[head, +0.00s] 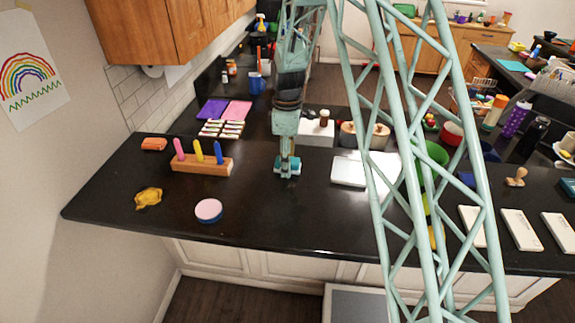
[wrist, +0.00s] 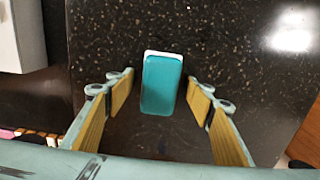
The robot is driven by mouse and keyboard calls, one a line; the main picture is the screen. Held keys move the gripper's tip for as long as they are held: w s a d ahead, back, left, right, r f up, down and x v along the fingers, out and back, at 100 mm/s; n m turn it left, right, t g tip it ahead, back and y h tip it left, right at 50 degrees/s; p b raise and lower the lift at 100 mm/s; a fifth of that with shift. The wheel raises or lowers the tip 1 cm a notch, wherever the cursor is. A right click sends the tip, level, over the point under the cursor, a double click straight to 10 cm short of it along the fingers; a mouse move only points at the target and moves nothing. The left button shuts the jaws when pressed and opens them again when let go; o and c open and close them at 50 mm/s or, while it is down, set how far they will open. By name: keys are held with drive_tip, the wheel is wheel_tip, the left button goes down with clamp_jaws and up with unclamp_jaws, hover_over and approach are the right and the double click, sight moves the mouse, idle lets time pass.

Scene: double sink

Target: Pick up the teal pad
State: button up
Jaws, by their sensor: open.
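The teal pad (wrist: 161,85) lies on the dark speckled counter in the wrist view, with a white edge showing along its far end. My gripper (wrist: 162,88) is open, with one finger on each side of the pad and a gap of dark counter on both sides. The pad's near end reaches between the fingers. In the head view my gripper (head: 288,170) points down at the counter, right over the pad, and largely covers it. How high the fingertips are above the counter I cannot tell.
A wooden block with pink, yellow and blue pegs (head: 203,164) stands to the left. A yellow cloth (head: 148,197) and a round pink-topped container (head: 208,210) lie nearer the front. A whitish flat box (head: 348,171) lies to the right. The counter in front of my gripper is clear.

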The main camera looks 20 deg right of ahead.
idle(0.4)
drive_tip(key=c, duration=1)
drive_tip(key=shift+r, duration=0.1)
drive_tip(key=shift+r+b, duration=0.45)
drive_tip(key=shift+r, duration=1.2)
drive_tip(key=s+b, duration=0.1)
drive_tip(key=s, duration=0.4)
drive_tip(key=s+r+b, duration=0.1)
drive_tip(key=s, duration=0.4)
drive_tip(key=s+a, duration=0.1)
drive_tip(key=s, duration=0.5)
drive_tip(key=shift+a+r+b, duration=0.1)
drive_tip(key=shift+r+b, duration=0.15)
drive_tip(key=shift+b, duration=0.15)
drive_tip(key=shift+o, duration=0.6)
